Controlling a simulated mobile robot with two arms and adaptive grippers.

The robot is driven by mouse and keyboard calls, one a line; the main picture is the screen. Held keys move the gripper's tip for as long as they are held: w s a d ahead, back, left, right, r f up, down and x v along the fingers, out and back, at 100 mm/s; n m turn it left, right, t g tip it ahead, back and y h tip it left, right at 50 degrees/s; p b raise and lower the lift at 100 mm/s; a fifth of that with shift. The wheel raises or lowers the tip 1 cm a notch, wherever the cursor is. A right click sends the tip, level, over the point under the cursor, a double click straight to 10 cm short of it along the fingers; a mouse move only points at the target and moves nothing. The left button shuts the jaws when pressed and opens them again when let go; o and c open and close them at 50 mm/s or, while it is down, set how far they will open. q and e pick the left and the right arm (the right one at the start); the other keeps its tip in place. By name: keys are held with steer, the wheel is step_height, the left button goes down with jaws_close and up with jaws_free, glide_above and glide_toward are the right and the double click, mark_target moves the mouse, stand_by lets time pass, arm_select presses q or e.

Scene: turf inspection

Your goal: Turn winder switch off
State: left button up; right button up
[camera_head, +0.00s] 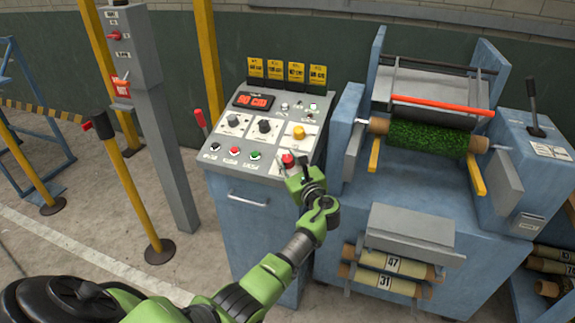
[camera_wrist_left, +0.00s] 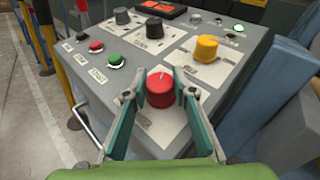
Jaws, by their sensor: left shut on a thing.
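The control panel (camera_head: 238,130) is a grey sloped console on a blue cabinet, with knobs, buttons and a lit red display. A red rotary knob (camera_head: 288,160) with a pale pointer line sits at its near right corner; I take it to be the winder switch, but its label is not readable. My left gripper (camera_head: 303,178) is at this corner. In the left wrist view, its two green fingers are shut on the red knob (camera_wrist_left: 160,88), one on each side. The pointer line tilts slightly right of straight up in that view. My right gripper is not in view.
A yellow knob (camera_wrist_left: 206,48) sits just behind the red one. Black knobs (camera_head: 264,126) and small push buttons (camera_head: 255,155) lie to the left. The blue winding machine with a turf roll (camera_head: 428,139) stands to the right. A yellow post (camera_head: 132,185) stands left.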

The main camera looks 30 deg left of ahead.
arm_select(q)
steer(key=n+g+b, duration=0.1)
steer(key=n+g+y+b, duration=0.1)
steer(key=g, duration=0.1)
steer(key=shift+w+f+n+b, duration=0.1)
steer(key=shift+f+n+b, duration=0.05)
steer(key=shift+n+b, duration=0.2)
steer(key=shift+r+n+g+y+b, duration=0.2)
steer(key=shift+n+g+y+b, duration=0.1)
steer(key=shift+n+g+b, duration=0.75)
steer(key=shift+r, duration=0.1)
steer(key=o, duration=1.1)
steer(key=shift+a, duration=0.1)
steer(key=shift+d, duration=0.35)
steer(key=v, duration=1.1)
steer(key=shift+d, duration=0.2)
